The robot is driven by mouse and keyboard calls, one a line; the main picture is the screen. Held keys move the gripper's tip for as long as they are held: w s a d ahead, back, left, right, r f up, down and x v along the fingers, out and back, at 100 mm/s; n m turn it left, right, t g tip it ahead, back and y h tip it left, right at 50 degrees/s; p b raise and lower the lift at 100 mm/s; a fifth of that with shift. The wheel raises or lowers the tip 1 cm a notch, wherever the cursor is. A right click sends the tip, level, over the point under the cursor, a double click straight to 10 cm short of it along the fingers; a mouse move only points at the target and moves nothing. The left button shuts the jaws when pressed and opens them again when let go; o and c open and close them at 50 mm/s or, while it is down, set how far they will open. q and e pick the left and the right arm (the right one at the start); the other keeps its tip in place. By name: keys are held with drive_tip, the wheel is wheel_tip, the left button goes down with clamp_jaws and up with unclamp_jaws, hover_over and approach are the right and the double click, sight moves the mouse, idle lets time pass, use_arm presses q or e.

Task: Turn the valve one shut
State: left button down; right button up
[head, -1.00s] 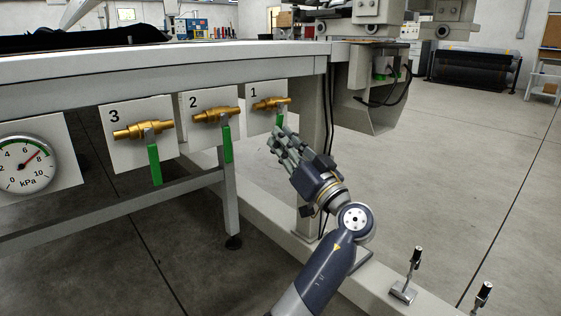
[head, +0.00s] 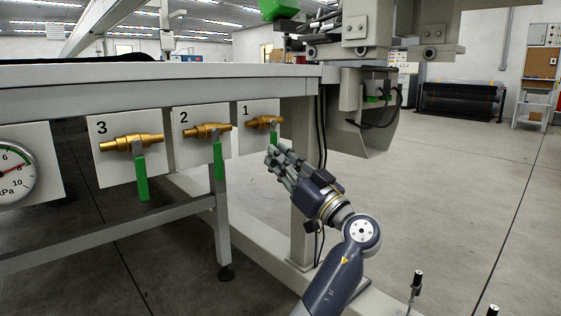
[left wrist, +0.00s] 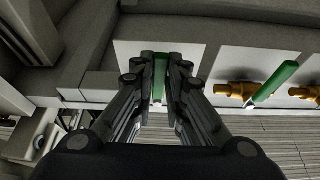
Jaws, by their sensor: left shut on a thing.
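Valve one (head: 264,122) is a brass valve on a white plate marked 1, under the table edge. Its green handle (head: 274,138) hangs down, across the brass body. My left gripper (head: 275,160) is at the handle's lower part, shut on it, and its fingers hide the lower end. In the left wrist view the green handle (left wrist: 160,74) stands between the two fingers, which lie close on both sides. The brass body of valve one is hidden there. My right gripper is not in view.
Valve two (head: 207,131) and valve three (head: 132,142) sit to the left, their green handles also hanging down. A pressure gauge (head: 18,172) is at the far left. A table leg (head: 304,190) and cables stand just behind my gripper. Open floor lies to the right.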

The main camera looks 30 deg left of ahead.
use_arm(q)
drive_tip(key=c, duration=1.9)
unclamp_jaws()
drive_tip(key=shift+a, duration=0.2)
drive_tip(key=shift+d, duration=0.1)
drive_tip(key=v, duration=1.2)
